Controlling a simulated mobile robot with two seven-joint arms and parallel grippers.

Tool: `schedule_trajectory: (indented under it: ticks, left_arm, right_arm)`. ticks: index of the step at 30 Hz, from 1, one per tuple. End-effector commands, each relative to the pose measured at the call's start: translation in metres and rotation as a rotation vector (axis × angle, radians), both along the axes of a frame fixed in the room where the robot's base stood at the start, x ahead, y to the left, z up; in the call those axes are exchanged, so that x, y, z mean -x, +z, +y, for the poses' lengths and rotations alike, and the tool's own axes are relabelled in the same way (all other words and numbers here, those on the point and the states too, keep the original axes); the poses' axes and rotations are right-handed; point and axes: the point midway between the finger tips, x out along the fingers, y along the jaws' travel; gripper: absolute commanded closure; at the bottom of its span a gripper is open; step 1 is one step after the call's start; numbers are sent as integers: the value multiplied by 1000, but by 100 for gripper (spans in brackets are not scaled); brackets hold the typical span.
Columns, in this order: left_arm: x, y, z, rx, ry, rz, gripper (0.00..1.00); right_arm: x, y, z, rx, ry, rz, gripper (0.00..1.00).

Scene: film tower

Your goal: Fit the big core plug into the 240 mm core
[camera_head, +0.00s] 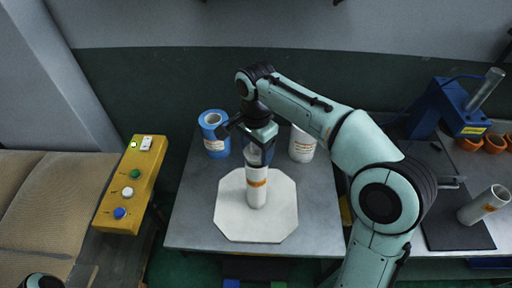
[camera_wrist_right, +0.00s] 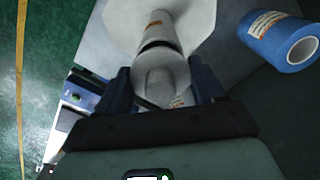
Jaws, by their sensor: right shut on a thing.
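The white core with an orange label (camera_head: 256,190) stands upright on a pale octagonal board (camera_head: 232,218) on the grey table. My right gripper (camera_head: 258,157) is directly above it, pointing down. In the right wrist view the gripper's blue fingers (camera_wrist_right: 162,88) are shut on a pale, rounded piece (camera_wrist_right: 160,72), which looks like the big core plug. A dark band separates it from the labelled core (camera_wrist_right: 158,27), in line with it. I cannot tell whether the plug enters the core's mouth. My left gripper is not in view.
A blue roll (camera_head: 214,138) and a white roll (camera_head: 302,146) stand behind the board. A yellow button box (camera_head: 131,184) is at left. At right are a blue machine (camera_head: 445,103), a tilted white tube (camera_head: 483,205) and orange rings (camera_head: 493,143).

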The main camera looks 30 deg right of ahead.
Motion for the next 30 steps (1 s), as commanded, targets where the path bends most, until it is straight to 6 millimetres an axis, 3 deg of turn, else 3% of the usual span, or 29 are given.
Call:
schedule_trajectory:
  ticks: [30]
  left_arm:
    - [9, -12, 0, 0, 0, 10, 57]
  right_arm:
    - [0, -20, 0, 1, 0, 3, 62]
